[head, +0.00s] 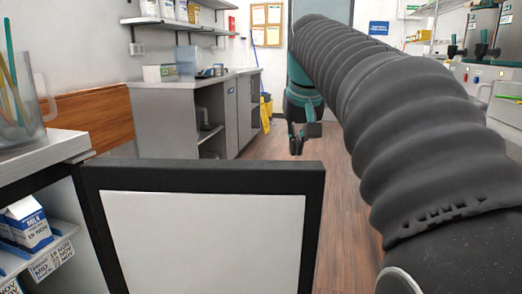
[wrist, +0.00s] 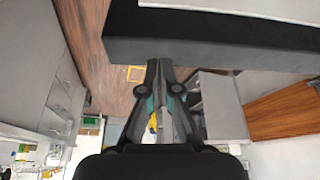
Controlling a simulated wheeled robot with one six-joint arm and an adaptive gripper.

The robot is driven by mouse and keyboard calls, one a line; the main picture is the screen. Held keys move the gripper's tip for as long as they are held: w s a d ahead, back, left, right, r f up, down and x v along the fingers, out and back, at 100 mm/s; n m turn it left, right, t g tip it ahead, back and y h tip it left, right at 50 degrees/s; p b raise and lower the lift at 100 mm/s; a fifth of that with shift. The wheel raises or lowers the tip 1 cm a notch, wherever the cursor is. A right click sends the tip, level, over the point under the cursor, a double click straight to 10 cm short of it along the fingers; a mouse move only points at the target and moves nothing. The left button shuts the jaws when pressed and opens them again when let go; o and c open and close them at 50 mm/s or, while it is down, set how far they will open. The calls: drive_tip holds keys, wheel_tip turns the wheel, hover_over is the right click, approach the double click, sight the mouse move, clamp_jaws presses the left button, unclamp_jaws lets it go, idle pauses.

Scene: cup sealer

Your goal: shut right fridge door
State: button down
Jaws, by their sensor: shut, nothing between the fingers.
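The fridge door (head: 205,240) stands open in front of me, a white panel in a black frame. Its left edge is by the fridge body (head: 60,150) and it reaches right across the floor. The door's black frame also crosses the top of the wrist view (wrist: 215,45). My gripper (head: 297,150) is shut and empty. In the head view it is just above the door's top edge near its right end, seemingly beyond the door. In the wrist view my gripper (wrist: 160,63) points toward the frame; I cannot tell if it touches.
Milk cartons (head: 28,225) stand on the open fridge's shelf at left. A pitcher with straws (head: 22,95) is on its top. A grey counter (head: 175,115) stands at the back left, a white counter with machines (head: 490,85) at right. Wooden floor (head: 345,200) lies clear right of the door.

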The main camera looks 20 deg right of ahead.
drive_tip(key=w+d+r+m, duration=0.1)
drive_tip(key=w+d+r, duration=0.4)
drive_tip(key=d, duration=0.4)
drive_tip(key=b+x, duration=0.3)
drive_tip(key=x, duration=0.8)
drive_tip(key=shift+s+a+r+g+b, duration=0.15)
drive_tip(key=shift+s+a+b, duration=0.2)
drive_tip(key=shift+s, duration=0.5)
drive_tip(key=shift+s+a+g+b, duration=0.2)
drive_tip(key=shift+s+a, duration=0.1)
drive_tip(key=shift+s, duration=0.55)
drive_tip(key=shift+s, duration=0.15)
